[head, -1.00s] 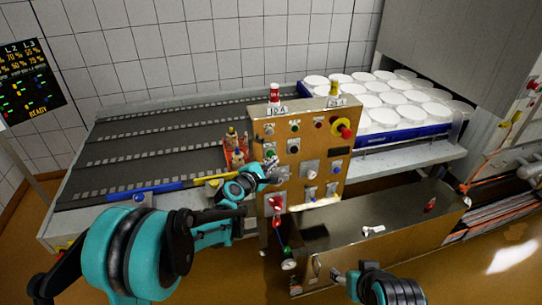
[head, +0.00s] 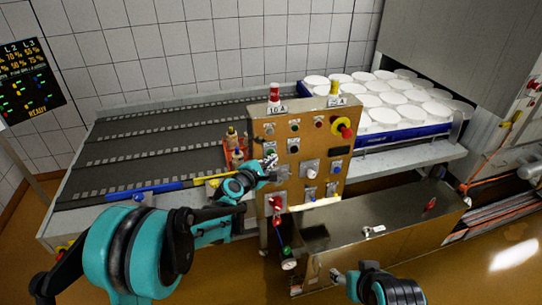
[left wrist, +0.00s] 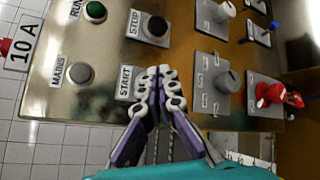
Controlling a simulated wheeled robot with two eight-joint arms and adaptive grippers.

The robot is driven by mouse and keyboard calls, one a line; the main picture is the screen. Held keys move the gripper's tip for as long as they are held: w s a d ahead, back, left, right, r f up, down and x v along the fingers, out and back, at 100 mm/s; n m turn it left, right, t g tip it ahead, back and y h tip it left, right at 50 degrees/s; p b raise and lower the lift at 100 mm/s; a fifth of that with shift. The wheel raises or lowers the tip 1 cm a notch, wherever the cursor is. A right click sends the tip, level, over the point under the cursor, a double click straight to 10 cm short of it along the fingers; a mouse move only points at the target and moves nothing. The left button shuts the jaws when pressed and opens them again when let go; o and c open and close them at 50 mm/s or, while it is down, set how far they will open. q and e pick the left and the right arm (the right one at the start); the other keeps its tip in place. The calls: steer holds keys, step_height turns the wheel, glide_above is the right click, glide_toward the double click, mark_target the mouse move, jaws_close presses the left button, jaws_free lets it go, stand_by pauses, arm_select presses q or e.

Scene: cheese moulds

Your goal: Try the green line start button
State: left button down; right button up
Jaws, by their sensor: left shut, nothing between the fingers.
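The control panel (head: 306,165) stands upright at the middle of the head view. A green button (head: 270,152) shows on its left side just above my left gripper (head: 268,165), which is at the panel's face. In the left wrist view the shut, empty fingers (left wrist: 158,76) are beside the START label (left wrist: 125,82) and cover the button there. Whether they touch it, I cannot tell. Another green button (left wrist: 95,12) carries the label RUN, and a black button (left wrist: 156,26) the label STOP. My right gripper (head: 338,276) is low at the bottom, too small to read.
A red emergency button on yellow (head: 343,128) sits at the panel's upper right. Knobs (head: 310,168) and a red switch (left wrist: 268,94) are near the fingers. White moulds (head: 385,116) fill a blue tray behind.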

arm_select(q)
steer(key=shift+w+a, duration=0.2)
steer(key=shift+w, duration=0.3)
stand_by(0.8)
steer(key=shift+s, duration=0.15)
steer(key=shift+s+d, duration=0.3)
steer(key=shift+s, duration=0.45)
steer(key=shift+s+b, duration=0.1)
steer(key=shift+b, duration=0.2)
steer(key=s, duration=0.1)
steer(key=s+d, duration=0.1)
steer(key=s, duration=0.2)
steer(key=shift+s+d, duration=0.3)
